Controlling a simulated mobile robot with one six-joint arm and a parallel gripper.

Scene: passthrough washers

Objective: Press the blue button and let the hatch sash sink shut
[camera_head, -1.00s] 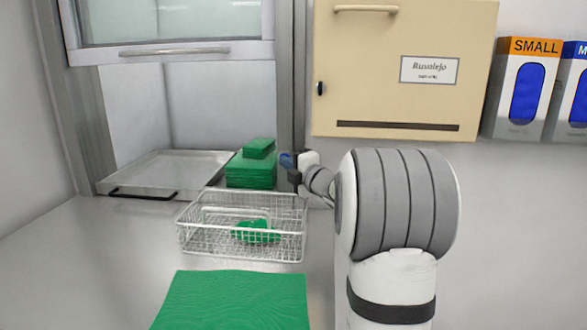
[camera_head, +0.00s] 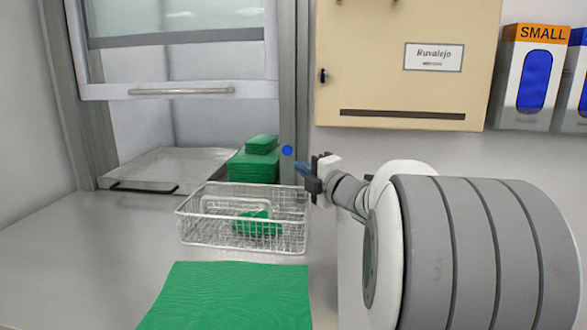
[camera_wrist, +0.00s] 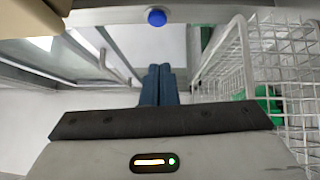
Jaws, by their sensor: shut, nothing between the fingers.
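The blue button (camera_head: 287,150) is on the right post of the hatch frame; it also shows at the top of the wrist view (camera_wrist: 156,17). The hatch sash (camera_head: 180,90), a glazed panel with a bar handle, is part-way down, with an open gap below it. My gripper (camera_head: 299,168) is just right of the button and a little below it, apart from it. Its blue fingers (camera_wrist: 158,84) are shut together and empty in the wrist view.
A wire basket (camera_head: 190,228) with a green item stands below the hatch. A green sheet (camera_head: 230,295) lies in front. A beige cabinet (camera_head: 390,85) hangs on the right.

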